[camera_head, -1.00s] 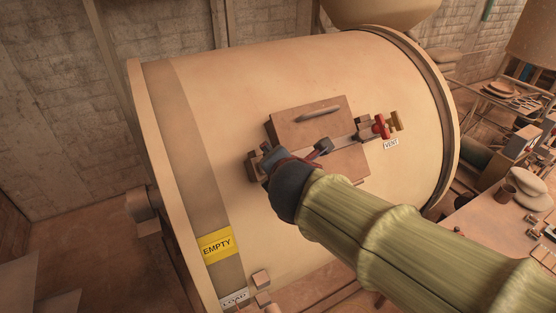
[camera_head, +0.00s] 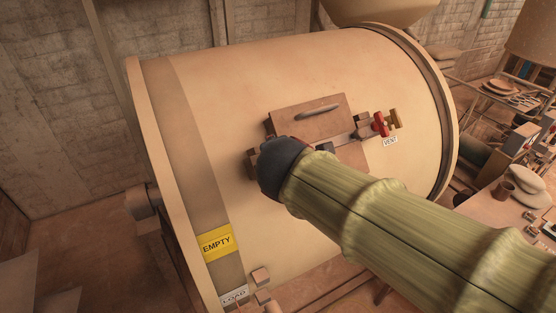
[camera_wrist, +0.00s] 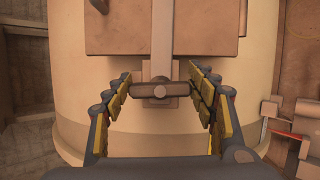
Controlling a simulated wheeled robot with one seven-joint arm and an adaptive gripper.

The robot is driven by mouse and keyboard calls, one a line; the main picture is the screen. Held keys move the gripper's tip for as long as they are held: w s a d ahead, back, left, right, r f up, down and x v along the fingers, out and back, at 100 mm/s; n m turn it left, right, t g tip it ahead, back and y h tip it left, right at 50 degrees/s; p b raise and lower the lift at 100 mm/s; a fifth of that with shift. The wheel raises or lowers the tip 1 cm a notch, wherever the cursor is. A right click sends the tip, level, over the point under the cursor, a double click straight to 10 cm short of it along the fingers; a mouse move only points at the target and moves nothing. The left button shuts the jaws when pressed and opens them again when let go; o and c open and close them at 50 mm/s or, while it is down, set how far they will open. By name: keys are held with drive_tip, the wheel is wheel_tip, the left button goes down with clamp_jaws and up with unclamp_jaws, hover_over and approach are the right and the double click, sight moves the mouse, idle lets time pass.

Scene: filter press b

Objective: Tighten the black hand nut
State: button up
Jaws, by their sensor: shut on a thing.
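The black hand nut (camera_wrist: 160,91) is a dark bar with a round centre. It sits on the end of a flat strap (camera_wrist: 161,40) in the wrist view and lies crosswise. My gripper (camera_wrist: 160,78) has one yellow-padded finger at each end of the bar, and it is shut on the nut. In the head view my dark wrist (camera_head: 284,168) covers the nut and the fingers. The strap crosses a brown hatch cover (camera_head: 308,119) with a handle on the side of the big drum.
The large tan drum (camera_head: 240,100) fills the middle. A red valve handle (camera_head: 380,125) above a VENT label (camera_head: 390,141) stands right of the hatch. A yellow EMPTY sign (camera_head: 216,243) is lower left. A cluttered bench (camera_head: 490,215) is at the right.

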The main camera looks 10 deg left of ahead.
drive_tip(key=o, duration=1.1)
drive_tip(key=shift+c, duration=0.2)
drive_tip(key=shift+o, duration=0.5)
drive_tip(key=shift+r, duration=0.1)
drive_tip(key=v, duration=1.1)
drive_tip(key=shift+s+r, duration=0.2)
drive_tip(key=shift+s, duration=0.15)
